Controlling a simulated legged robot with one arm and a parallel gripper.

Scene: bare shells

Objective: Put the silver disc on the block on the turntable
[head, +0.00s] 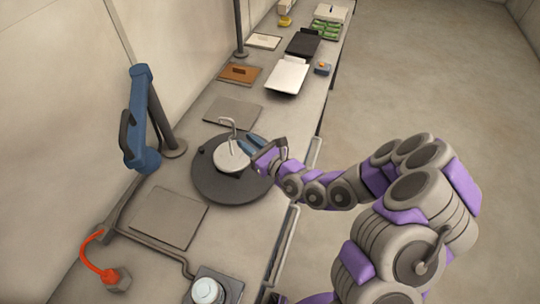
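A dark round turntable (215,188) lies on the bench near the middle of the head view. A pale silver disc (228,160) lies on it, towards its far side. A thin bent rod (226,122) rises by the disc; I cannot tell if it is fixed to it. My gripper (243,143) is at the right edge of this disc, its two blue fingers apart, with nothing clearly between them. Whether they touch the disc is unclear. A dark block (232,286) at the bottom of the view bears a whitish round piece (205,291).
A blue jointed lamp-like arm (140,120) stands left of the turntable. Flat grey plates (168,218) lie before and behind it. A red curved tube (88,255) is at the lower left. Trays (287,76) and small items fill the far bench. A rail (285,245) runs along the bench's right edge.

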